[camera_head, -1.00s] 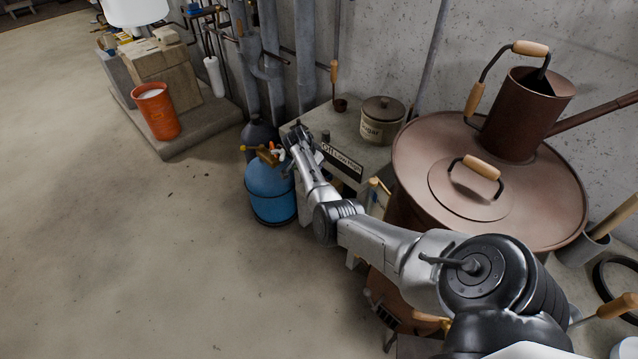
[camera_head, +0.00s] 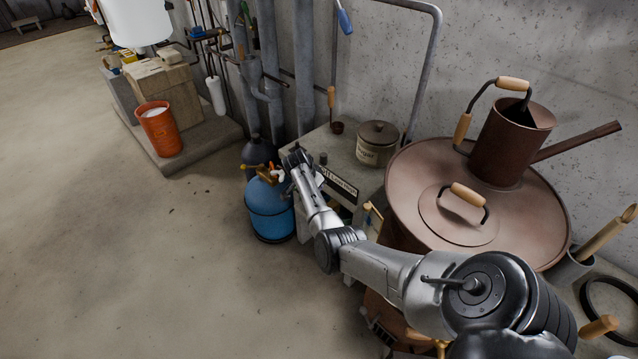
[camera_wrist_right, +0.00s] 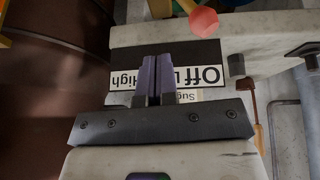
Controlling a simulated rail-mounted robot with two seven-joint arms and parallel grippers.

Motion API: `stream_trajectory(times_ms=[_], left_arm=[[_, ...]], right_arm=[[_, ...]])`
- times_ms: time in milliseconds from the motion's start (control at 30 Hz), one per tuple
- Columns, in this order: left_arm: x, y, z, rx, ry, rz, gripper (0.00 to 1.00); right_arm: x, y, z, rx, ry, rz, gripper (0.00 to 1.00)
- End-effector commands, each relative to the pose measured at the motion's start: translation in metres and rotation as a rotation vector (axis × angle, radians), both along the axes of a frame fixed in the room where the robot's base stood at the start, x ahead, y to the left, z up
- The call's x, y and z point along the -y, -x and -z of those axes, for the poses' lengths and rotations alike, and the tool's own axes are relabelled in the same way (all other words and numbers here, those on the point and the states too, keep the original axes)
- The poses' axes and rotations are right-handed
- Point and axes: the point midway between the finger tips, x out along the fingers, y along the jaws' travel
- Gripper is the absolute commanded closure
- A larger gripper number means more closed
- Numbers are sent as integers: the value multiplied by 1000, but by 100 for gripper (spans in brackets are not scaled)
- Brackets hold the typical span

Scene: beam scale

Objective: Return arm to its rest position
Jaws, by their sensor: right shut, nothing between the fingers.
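My right arm reaches in from the lower right of the head view. Its gripper (camera_head: 292,160) is over the left side of the stove-like bench, close to the blue gas cylinder (camera_head: 268,212). In the right wrist view the two fingers (camera_wrist_right: 157,78) are together with nothing between them. Behind them is a label panel (camera_wrist_right: 200,72) reading Off, Low, High, upside down; it also shows in the head view (camera_head: 338,184). I cannot tell whether the fingers touch anything. My left gripper is not in view.
A lidded sugar pot (camera_head: 377,146) stands on the bench. A large copper still (camera_head: 415,205) with a copper can (camera_head: 510,145) on top is to the right. An orange bucket (camera_head: 160,132) stands at the left. The floor at left is clear.

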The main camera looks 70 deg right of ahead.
Motion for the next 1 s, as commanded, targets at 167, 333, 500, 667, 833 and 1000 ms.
stream_trajectory(times_ms=[167, 333, 500, 667, 833, 1000], left_arm=[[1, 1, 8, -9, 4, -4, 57], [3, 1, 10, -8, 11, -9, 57], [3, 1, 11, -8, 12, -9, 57], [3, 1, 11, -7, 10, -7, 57], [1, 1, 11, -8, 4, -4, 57], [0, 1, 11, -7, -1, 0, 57]], right_arm=[[-13, -14, -31, 6, 3, -1, 100], [-22, -21, -54, 4, 2, -1, 100], [-27, -26, -67, 2, 1, -1, 100], [-29, -28, -73, 1, 0, -2, 100], [-29, -28, -74, 1, -1, -1, 100], [-29, -28, -74, -12, -8, -31, 100]])
